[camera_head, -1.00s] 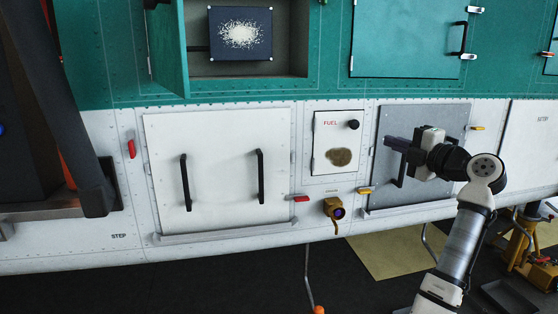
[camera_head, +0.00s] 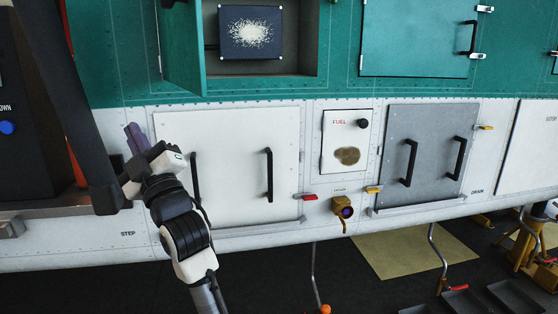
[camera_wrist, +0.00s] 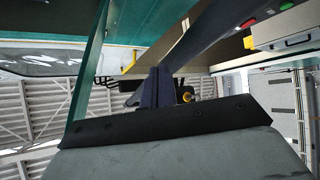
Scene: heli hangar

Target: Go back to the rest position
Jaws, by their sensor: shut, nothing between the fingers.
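My gripper (camera_head: 135,140) is at the left in the head view, in front of the left edge of the white panel (camera_head: 232,150) with two black handles. Its purple-grey fingers are together, point up and hold nothing. My arm hides part of the panel's left side and partly covers its left handle. In the wrist view the shut fingers (camera_wrist: 157,88) stand upright in the middle, with nothing between them.
A dark post (camera_head: 75,110) stands just left of my gripper. An open teal compartment (camera_head: 290,88) holds a dark box (camera_head: 250,40). A fuel panel (camera_head: 345,115), a yellow drain fitting (camera_head: 343,208) and a grey panel (camera_head: 430,125) lie right.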

